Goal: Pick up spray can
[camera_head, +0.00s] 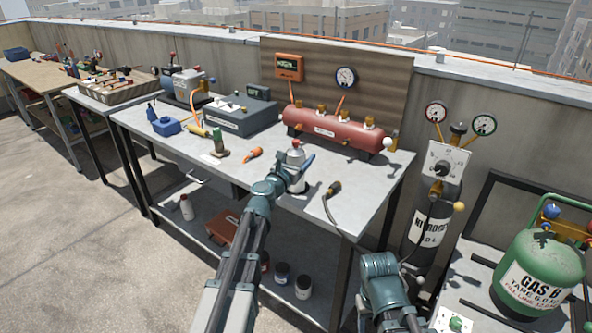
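A pale spray can (296,153) with a small red top stands upright near the front edge of the white workbench (350,201). My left gripper (298,174) is at the can, with a blue finger seen along its right side. The gripper hides part of the can's body, and I cannot tell whether the fingers press on it. My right arm's end (380,268) is low, right of the bench; its fingers cannot be made out.
Behind the can is a red tank (325,129). An orange-handled tool (253,153), a green-topped item (220,141) and a black-handled hose (333,188) lie around it. A nitrogen cylinder (432,225) and green gas tank (540,270) stand to the right.

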